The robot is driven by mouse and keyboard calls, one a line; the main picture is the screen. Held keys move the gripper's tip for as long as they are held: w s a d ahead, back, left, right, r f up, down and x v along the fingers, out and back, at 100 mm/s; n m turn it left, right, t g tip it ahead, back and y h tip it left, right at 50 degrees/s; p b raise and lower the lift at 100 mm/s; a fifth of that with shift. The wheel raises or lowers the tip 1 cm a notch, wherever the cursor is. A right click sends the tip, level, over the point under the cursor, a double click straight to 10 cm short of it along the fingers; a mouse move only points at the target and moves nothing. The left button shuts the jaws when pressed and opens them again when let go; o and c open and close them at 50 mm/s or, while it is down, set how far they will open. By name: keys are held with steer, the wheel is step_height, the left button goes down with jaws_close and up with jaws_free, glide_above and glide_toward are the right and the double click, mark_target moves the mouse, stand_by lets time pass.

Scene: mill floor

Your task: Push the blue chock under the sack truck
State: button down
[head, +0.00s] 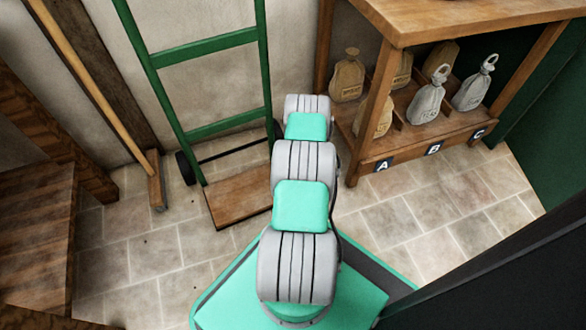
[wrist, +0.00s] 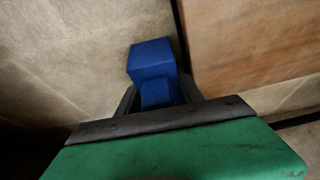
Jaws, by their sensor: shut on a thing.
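The green sack truck (head: 195,130) stands against the wall in the head view, its wooden toe plate (head: 228,196) flat on the tiles. In the wrist view the blue chock (wrist: 152,62) sits between the fingers of my gripper (wrist: 160,95), which is shut on it. A wooden surface (wrist: 245,40), apparently the toe plate, is close on the right of the chock, with a dark gap between. I cannot tell whether they touch. In the head view my arm hides the gripper, the chock and the truck's right side.
A wooden shelf unit (head: 420,145) with several small sacks (head: 428,98) and labels A, B and C stands right of the truck. A broom (head: 100,95) leans at the left, near wooden steps (head: 35,220). Tiled floor (head: 140,255) is clear at the front left.

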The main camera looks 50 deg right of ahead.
steer(key=shift+w, duration=0.1)
steer(key=c, duration=0.7)
jaws_free()
steer(key=shift+a, duration=0.2)
